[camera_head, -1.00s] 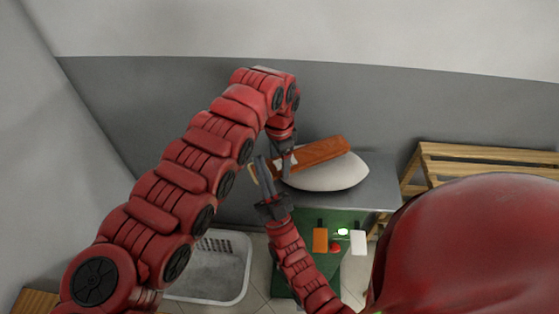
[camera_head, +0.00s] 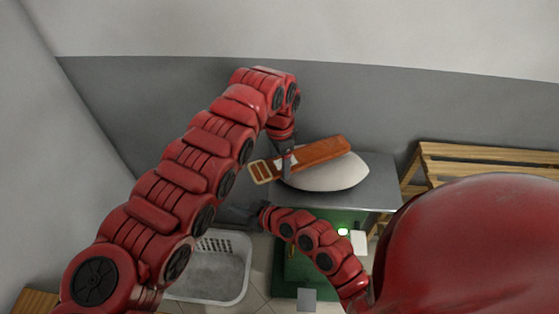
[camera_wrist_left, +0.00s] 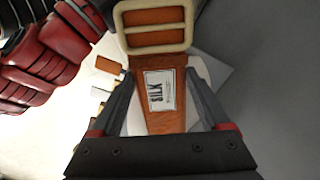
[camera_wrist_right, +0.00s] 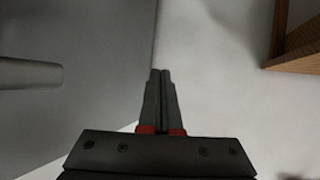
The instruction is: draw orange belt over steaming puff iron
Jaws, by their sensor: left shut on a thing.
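The orange-brown belt (camera_head: 318,152) lies slanted above the white puff iron pad (camera_head: 340,177), its pale buckle (camera_head: 261,172) jutting past the pad's left end. In the left wrist view the belt (camera_wrist_left: 168,118) shows a white SILK label and the buckle (camera_wrist_left: 155,30). My left gripper (camera_head: 286,160) is shut on the belt near the buckle end, a finger on each side. My right gripper (camera_head: 232,213) is apart from the belt, lower left of the buckle. Its fingers are together and empty in the right wrist view (camera_wrist_right: 160,75). Whether the strap touches the pad is unclear.
A white basket (camera_head: 212,292) is on the floor at left. A slatted wooden rack (camera_head: 450,160) stands at right. A wall closes off the back.

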